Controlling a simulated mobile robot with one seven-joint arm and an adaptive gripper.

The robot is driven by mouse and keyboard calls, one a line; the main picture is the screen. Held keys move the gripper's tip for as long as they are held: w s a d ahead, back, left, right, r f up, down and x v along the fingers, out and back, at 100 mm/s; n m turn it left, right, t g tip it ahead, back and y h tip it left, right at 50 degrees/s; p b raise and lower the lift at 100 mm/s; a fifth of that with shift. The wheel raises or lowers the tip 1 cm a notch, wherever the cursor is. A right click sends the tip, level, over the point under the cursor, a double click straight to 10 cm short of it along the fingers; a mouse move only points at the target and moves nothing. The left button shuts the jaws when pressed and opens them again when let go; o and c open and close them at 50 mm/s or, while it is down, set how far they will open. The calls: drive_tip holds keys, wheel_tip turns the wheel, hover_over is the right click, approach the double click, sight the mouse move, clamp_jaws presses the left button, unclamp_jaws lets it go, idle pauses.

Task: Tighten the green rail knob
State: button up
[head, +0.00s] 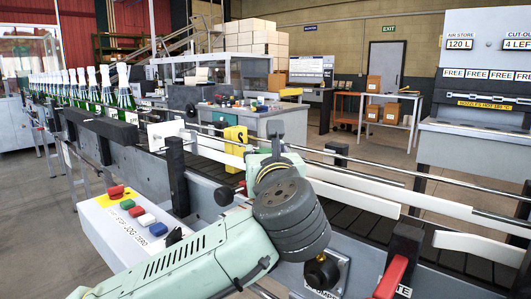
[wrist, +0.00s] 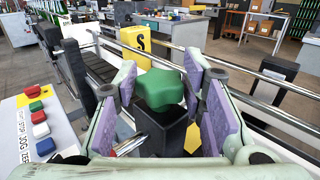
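The green rail knob (wrist: 160,90) has a lobed, star-like top and sits on a dark square post (wrist: 161,131) in the wrist view. My gripper (wrist: 162,76) is open, with its purple-padded fingers on the left and right of the knob. Some gap shows between the nearer pads and the post; whether the far pads touch the knob I cannot tell. In the head view my wrist and arm reach over the conveyor, and they hide most of my gripper. I cannot make out the knob for sure there.
A yellow block marked S (head: 235,147) stands just beyond my gripper. Steel guide rails (head: 350,160) run along the conveyor. A button panel (head: 140,218) is on the left, green foil-topped bottles (head: 105,90) behind it. A red-handled lever (head: 392,275) is at front right.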

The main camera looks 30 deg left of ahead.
drive_tip(key=c, duration=0.7)
drive_tip(key=m+t+h+p, duration=0.1)
drive_tip(key=m+t+h, duration=0.1)
drive_tip(key=h, duration=0.1)
drive_tip(key=shift+a, duration=0.2)
drive_tip(key=shift+d+m+t+h+p, duration=0.15)
drive_tip(key=shift+m+t+h+p, duration=0.5)
drive_tip(key=shift+m+h, duration=0.95)
drive_tip(key=o, duration=1.2)
drive_tip(key=shift+c, duration=0.2)
drive_tip(key=shift+s, duration=0.1)
drive_tip(key=v, duration=1.2)
